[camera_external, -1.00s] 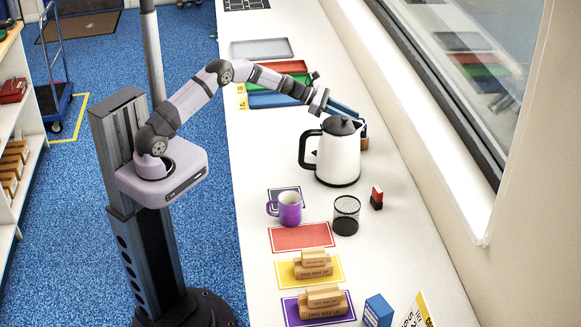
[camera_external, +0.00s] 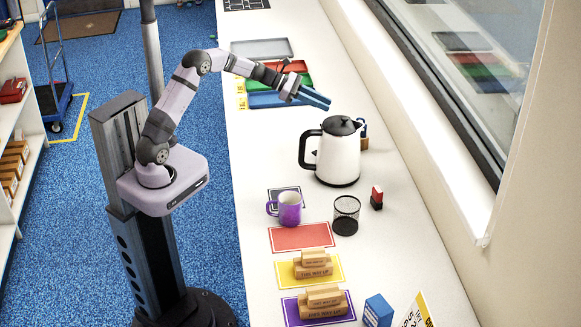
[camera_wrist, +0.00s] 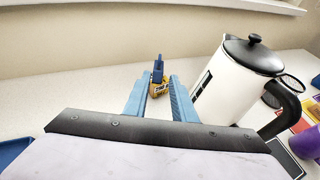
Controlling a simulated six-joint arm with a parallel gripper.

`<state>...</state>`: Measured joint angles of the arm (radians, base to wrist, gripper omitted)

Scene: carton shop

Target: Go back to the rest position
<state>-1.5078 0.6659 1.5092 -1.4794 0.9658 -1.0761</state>
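My gripper (camera_external: 312,97) is raised above the counter, behind and left of the white kettle, near the blue tray. In the wrist view my gripper (camera_wrist: 160,90) has its two blue fingers apart with nothing held between them. A small wooden stamp with a blue handle (camera_wrist: 158,76) stands on the counter beyond the fingertips. In the external view this stamp (camera_external: 364,141) is mostly hidden behind the kettle.
The white kettle (camera_external: 338,160) with a black lid stands close by; it fills the right of the wrist view (camera_wrist: 234,85). Trays in blue (camera_external: 262,100), red and grey lie at the back. A purple mug (camera_external: 289,209) and mesh cup (camera_external: 345,222) stand in front.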

